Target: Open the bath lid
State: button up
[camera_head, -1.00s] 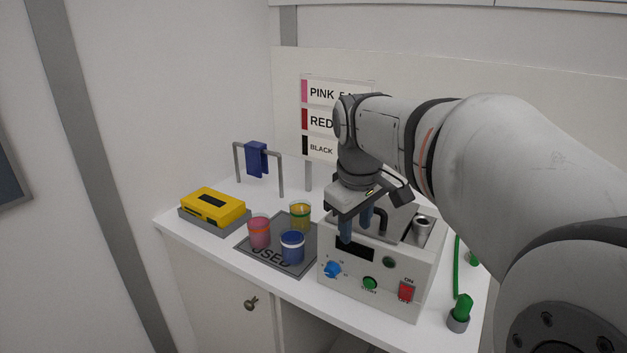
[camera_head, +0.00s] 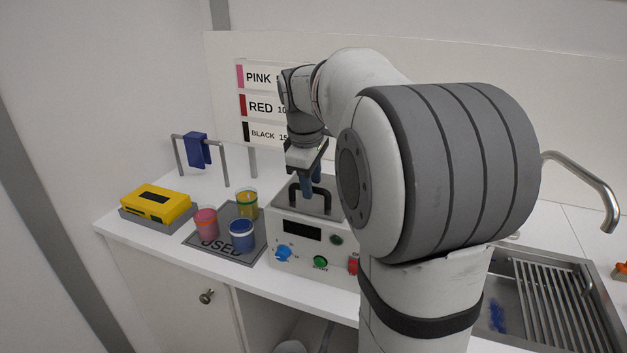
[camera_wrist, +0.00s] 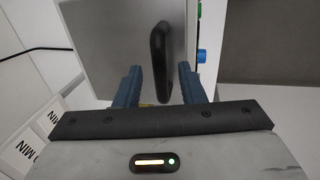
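The bath is a white box (camera_head: 268,232) with a display, a blue knob and green and red buttons on its front. Its grey lid (camera_head: 337,207) lies flat on top and looks closed. The lid (camera_wrist: 115,45) carries an upright black bar handle (camera_head: 293,194). My gripper (camera_head: 309,192) points down just above the lid, beside the handle. In the wrist view, the blue fingers of my gripper (camera_wrist: 160,80) are spread, with the handle (camera_wrist: 158,50) running between them, nearer the right finger. I cannot tell whether they touch it.
Pink, yellow and blue jars stand on a grey "USED" mat (camera_head: 190,239) left of the bath. A yellow case (camera_head: 156,204) and a rail with a blue cloth (camera_head: 198,150) are farther left. A sink (camera_head: 550,300) lies at right. My arm hides the bath's right side.

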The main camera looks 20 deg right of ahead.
jog(key=shift+f, duration=0.2)
jog(key=shift+c, duration=0.3)
grip_shut()
